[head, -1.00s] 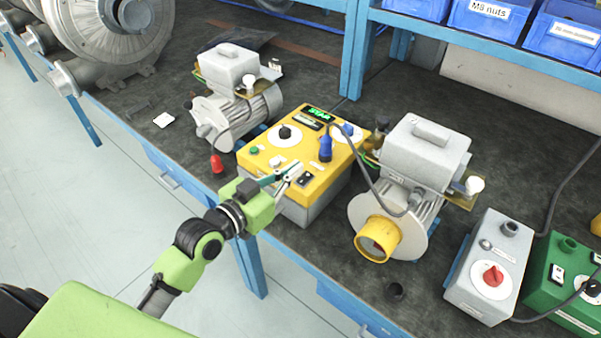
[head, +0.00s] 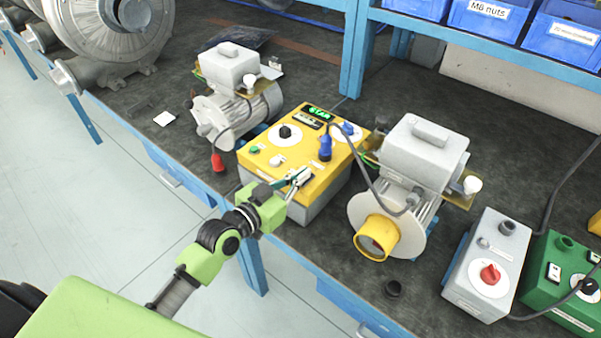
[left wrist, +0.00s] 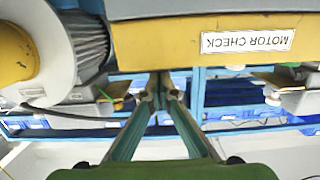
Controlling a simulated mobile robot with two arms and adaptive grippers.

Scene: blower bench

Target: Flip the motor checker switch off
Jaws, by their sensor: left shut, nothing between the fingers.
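The motor checker (head: 320,165) is a yellow-topped box with a grey lower body on the bench, with a dark knob, a green display and a blue plug on its top. Its "MOTOR CHECK" label (left wrist: 246,42) shows upside down in the left wrist view, on the yellow side. My left gripper (head: 299,177) is at the box's near right part, over the spot of the black rocker switch, which its fingertips now hide. The fingers are shut and empty; they also show in the left wrist view (left wrist: 160,90). I cannot tell whether they touch the switch. My right gripper is not in view.
A grey motor (head: 238,100) stands behind left of the checker, and another with a yellow ring (head: 378,238) close on its right. A dark cable runs from the blue plug to the right motor. A grey box (head: 488,265) and a green box (head: 565,270) stand further right.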

